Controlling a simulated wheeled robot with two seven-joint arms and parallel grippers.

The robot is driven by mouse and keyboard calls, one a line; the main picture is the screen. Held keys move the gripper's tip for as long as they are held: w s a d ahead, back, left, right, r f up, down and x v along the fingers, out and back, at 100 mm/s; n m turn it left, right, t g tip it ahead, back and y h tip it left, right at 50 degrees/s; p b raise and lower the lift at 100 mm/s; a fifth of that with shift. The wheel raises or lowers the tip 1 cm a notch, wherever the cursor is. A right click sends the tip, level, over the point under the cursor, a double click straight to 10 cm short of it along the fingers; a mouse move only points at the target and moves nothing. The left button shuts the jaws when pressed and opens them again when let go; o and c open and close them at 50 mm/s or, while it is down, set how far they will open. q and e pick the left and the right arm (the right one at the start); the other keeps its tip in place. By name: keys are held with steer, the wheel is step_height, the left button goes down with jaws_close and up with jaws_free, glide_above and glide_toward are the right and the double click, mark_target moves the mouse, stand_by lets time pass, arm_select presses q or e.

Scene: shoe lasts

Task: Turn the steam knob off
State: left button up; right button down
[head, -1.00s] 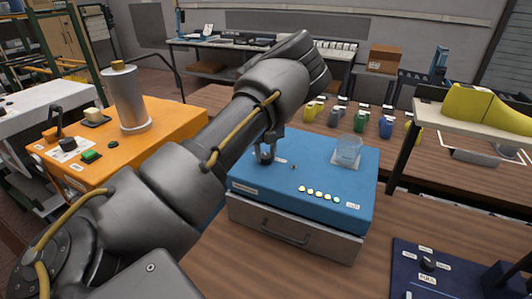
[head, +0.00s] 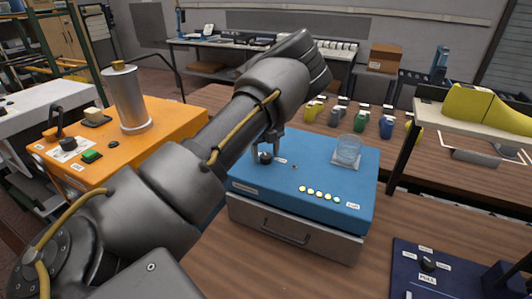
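A small black knob (head: 265,158) stands on the left part of the top of the blue box (head: 315,172). A small pale label lies to its right, too small to read. My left gripper (head: 266,151) points down over this knob, with its fingers apart at either side of it. The fingers look clear of the knob, though contact is hard to judge at this size. The forearm crosses the picture from lower left and hides part of the box's left side. My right gripper is out of view.
A glass (head: 348,149) stands on the box's far right. A navy panel (head: 440,282) with another black knob (head: 428,263) is at lower right. An orange machine (head: 165,130) with a metal cylinder (head: 126,97) is at left.

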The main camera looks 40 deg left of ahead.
mark_target(266, 155)
arm_select(q)
steer(key=shift+r, duration=0.2)
step_height(266, 155, up, 10)
steer(key=b, duration=0.2)
steer(key=shift+r, duration=0.2)
steer(key=shift+d, duration=0.1)
stand_by(0.5)
